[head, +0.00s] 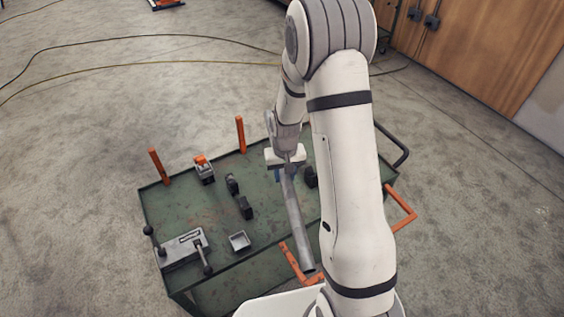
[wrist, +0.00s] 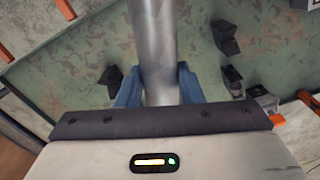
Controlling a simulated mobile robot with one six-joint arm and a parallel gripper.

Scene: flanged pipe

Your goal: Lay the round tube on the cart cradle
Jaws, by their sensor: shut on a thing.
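The round tube (head: 295,222) is a long grey metal pipe. My gripper (head: 288,172) is shut on it near its far end in the head view. The tube slants over the green cart (head: 170,205), and its near end reaches the front edge beside an orange bracket (head: 300,264). In the wrist view the blue fingers of my gripper (wrist: 158,88) stand on both sides of the tube (wrist: 154,40), which runs out of the top of the picture. Dark blocks (head: 245,207) stand on the cart top; I cannot tell which parts form the cradle. The tube looks raised above the top.
Orange posts (head: 240,134) rise at the cart's back edge, and another orange bracket (head: 402,212) sticks out at right. A grey clamp device (head: 182,248), a small metal tray (head: 240,241) and an orange-topped block (head: 204,168) lie on the cart. Cables (head: 150,38) cross the floor behind.

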